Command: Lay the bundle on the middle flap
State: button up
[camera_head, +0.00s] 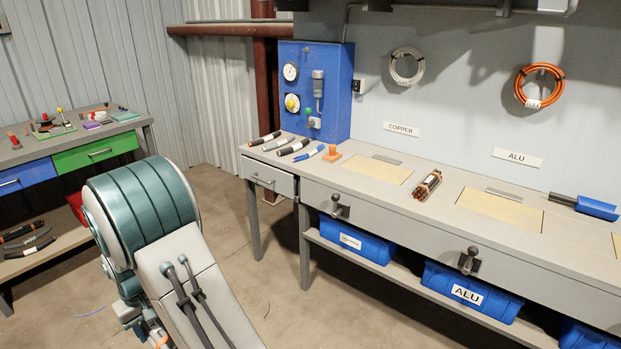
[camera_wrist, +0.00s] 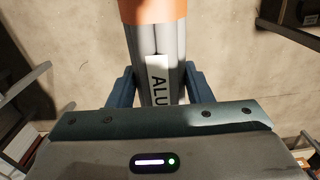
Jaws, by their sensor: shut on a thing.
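My gripper (camera_wrist: 158,88) is shut on a bundle (camera_wrist: 143,40) of grey cables in the wrist view. The bundle has an orange band at the top and a white tag reading ALU. Bare floor shows behind it. Neither gripper nor held bundle is in the head view. The middle flap (camera_head: 499,210) is a pale yellow panel in the bench top, below the ALU wall sign, and is bare. A similar left flap (camera_head: 370,168) lies below the COPPER sign. A sliver of a third flap (camera_head: 615,240) shows at the right edge.
A second bundle (camera_head: 427,185), dark with orange, lies on the bench (camera_head: 340,178) between the left and middle flaps. A blue scoop (camera_head: 596,208) lies right of the middle flap. Levers (camera_head: 468,261) stick out from the bench front, above blue bins (camera_head: 470,291).

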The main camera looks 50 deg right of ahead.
aim_at(499, 208)
jog(key=i, duration=1.1)
jog(key=z, duration=3.5)
